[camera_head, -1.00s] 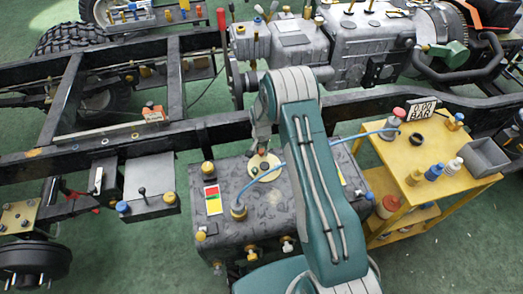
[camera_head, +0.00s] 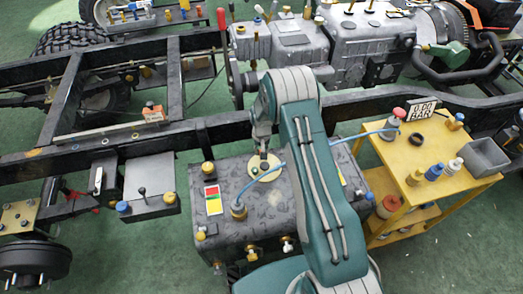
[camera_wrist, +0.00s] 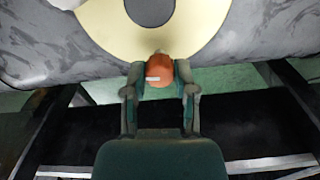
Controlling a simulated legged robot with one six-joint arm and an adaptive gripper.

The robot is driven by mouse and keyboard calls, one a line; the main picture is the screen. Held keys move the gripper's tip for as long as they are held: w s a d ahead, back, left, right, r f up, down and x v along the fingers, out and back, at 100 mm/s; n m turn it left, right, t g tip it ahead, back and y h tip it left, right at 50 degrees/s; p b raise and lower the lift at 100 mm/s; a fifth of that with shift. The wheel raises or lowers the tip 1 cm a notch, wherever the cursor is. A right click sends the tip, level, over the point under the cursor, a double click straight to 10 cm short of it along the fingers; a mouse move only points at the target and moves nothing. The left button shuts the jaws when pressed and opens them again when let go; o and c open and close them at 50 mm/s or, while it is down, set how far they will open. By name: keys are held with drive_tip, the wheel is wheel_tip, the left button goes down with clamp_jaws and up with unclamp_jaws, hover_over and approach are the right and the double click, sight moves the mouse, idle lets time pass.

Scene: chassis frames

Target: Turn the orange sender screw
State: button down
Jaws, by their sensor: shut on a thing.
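The orange sender screw (camera_wrist: 159,70) shows in the wrist view, with a small white mark on it, at the lower edge of a cream disc (camera_wrist: 100,22) with a dark centre. My gripper (camera_wrist: 160,82) is shut on the screw, one finger on each side of its head. In the head view the cream disc (camera_head: 256,174) lies on top of the dark grey tank (camera_head: 225,178). My gripper (camera_head: 263,162) reaches down to it there, and the screw is hard to make out behind the fingers.
A blue hose joins a fitting (camera_head: 238,210) on the tank, beside a coloured label (camera_head: 213,199). A black chassis rail (camera_head: 190,135) runs behind the tank. A yellow cart (camera_head: 405,178) with bottles and a gauge sign (camera_head: 422,110) stands at the right.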

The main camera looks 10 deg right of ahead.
idle(0.3)
drive_tip(key=shift+c, duration=2)
unclamp_jaws()
drive_tip(key=shift+w, duration=0.1)
drive_tip(key=shift+r, duration=0.1)
wheel_tip(320, 180, up, 12)
drive_tip(key=shift+a+f, duration=0.1)
drive_tip(key=shift+f, duration=0.1)
